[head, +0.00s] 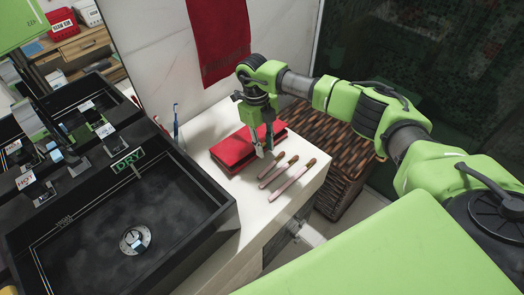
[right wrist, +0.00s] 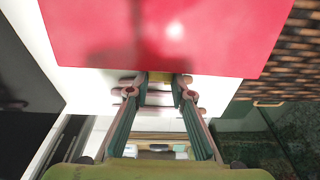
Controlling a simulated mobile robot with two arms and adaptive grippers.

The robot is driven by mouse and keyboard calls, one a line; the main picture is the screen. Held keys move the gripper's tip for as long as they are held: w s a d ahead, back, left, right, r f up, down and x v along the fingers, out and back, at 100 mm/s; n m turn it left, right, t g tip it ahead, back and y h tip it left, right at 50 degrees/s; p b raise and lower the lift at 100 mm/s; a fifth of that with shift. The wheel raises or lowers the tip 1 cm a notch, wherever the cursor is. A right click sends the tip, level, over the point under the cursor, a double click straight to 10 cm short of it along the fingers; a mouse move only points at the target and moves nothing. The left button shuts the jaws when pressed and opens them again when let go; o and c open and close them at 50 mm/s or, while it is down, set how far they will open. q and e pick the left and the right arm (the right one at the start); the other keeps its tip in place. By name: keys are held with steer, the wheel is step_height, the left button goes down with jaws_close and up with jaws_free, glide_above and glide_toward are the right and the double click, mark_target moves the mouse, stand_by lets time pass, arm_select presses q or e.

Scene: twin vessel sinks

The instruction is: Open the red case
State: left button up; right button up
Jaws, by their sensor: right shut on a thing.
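The red case (head: 232,151) lies flat on the white counter, and its lid looks closed. It also fills the top of the right wrist view (right wrist: 165,35). My right gripper (head: 264,151) points down at the case's right front edge. How much of the tab is held is partly hidden by the fingers. My left gripper does not show.
A wicker basket (head: 335,150) stands to the right. A red towel (head: 219,40) hangs behind.

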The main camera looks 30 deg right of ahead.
steer(key=shift+w+r+g, duration=0.1)
steer(key=shift+r+g, duration=0.2)
steer(key=shift+r, duration=0.1)
steer(key=shift+w+a+r+g+h+b, duration=0.15)
steer(key=shift+r+g+b, duration=0.15)
steer(key=shift+b, duration=0.3)
steer(key=shift+w+r+g+h+b, duration=0.15)
steer(key=shift+r+g+b, duration=0.15)
steer(key=shift+b, duration=0.3)
steer(key=shift+r+b, duration=0.2)
steer(key=shift+b, duration=0.1)
